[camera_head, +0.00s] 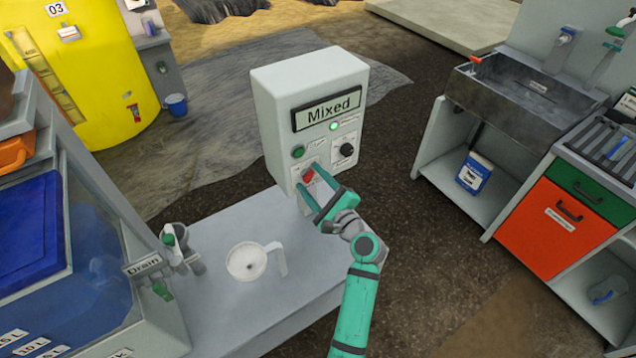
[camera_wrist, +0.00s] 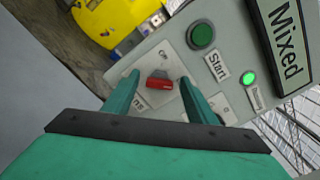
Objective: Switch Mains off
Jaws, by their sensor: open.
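The control box (camera_head: 308,105) stands at the back end of the grey bench, with a display reading "Mixed" and a lit green lamp (camera_head: 334,127). The red Mains switch (camera_head: 308,175) is low on its front; its label is mostly hidden. My gripper (camera_head: 318,182) is at the switch with its fingers pointing at the panel. In the wrist view the red switch handle (camera_wrist: 159,82) lies between my two open fingers (camera_wrist: 157,88), with a gap on both sides. The handle lies roughly across the gap there. Whether the fingertips touch the plate I cannot tell.
The green Start button (camera_wrist: 202,36) sits close beside the switch, and a black knob (camera_head: 347,150) is right of it. A sink (camera_head: 530,95) stands right.

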